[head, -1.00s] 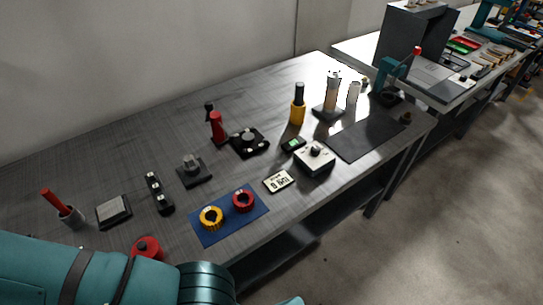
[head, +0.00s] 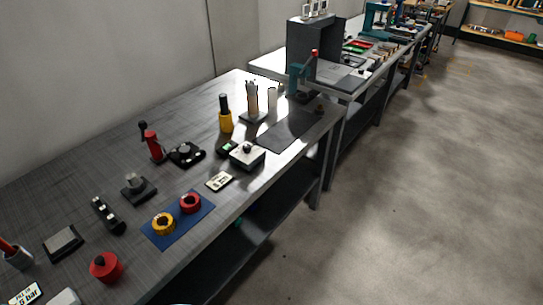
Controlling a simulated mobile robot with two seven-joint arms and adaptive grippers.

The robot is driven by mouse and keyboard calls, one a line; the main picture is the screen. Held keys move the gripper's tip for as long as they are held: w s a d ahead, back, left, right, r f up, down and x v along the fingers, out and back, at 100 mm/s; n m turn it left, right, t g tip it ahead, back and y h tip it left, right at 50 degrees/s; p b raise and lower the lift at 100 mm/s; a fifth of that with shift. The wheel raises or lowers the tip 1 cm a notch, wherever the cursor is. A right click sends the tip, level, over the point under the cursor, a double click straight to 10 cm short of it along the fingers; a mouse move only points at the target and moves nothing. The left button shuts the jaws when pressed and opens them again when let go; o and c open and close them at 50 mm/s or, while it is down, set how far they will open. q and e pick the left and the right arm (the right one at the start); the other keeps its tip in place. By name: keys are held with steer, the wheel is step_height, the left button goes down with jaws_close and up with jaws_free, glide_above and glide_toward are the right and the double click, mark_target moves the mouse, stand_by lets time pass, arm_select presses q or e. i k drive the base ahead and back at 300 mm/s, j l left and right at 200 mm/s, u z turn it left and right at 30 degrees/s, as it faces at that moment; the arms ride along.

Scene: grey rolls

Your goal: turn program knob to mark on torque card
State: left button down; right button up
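A white box (head: 245,160) with a dark knob (head: 247,148) on top stands near the table's front edge, right of the middle of the table. I take this as the program knob; its pointer and marks are too small to read. A small pale card (head: 219,181) with dark print lies flat to the left of the box, apart from it. It may be the torque card, but its print is not legible here. Neither of my grippers is in view.
A blue mat (head: 178,233) holds a yellow ring (head: 163,223) and a red ring (head: 190,203). A red round piece (head: 106,267) and another printed card (head: 25,293) lie nearer. A dark mat (head: 290,131) lies right of the box. Open floor (head: 420,200) lies to the right.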

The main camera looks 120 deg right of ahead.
mark_target(246, 148)
steer(key=z, duration=3.7)
